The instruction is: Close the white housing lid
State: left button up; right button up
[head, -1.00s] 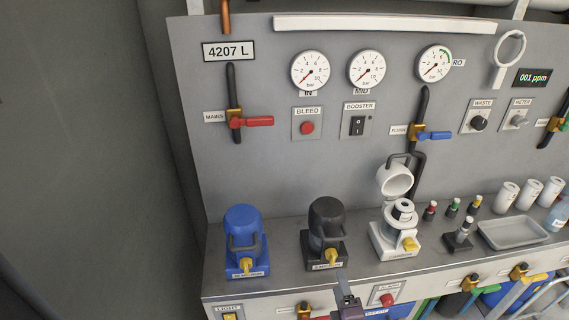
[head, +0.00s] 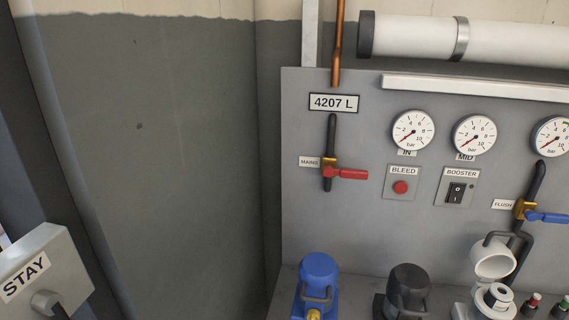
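The white housing (head: 487,303) stands on the bench at the lower right, its lower part cut off by the picture edge. Its white lid (head: 493,258) is swung up and open behind it, with the hollow inside facing me and a dark handle at its top. A pale cartridge end (head: 499,295) shows in the open housing. Neither of my grippers is in this head view.
A blue housing (head: 319,281) and a black housing (head: 407,290) stand closed to the left of the white one. The panel behind carries gauges, a red-handled valve (head: 346,173) and a blue-handled valve (head: 540,215). A grey box marked STAY (head: 40,275) is at lower left.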

aim_at(492, 258)
jog(key=z, duration=1.4)
jog(key=i+l+u, duration=0.1)
jog(key=l, duration=0.3)
jog(key=i+l+u, duration=0.1)
jog(key=i+l, duration=0.15)
jog(key=l, duration=0.15)
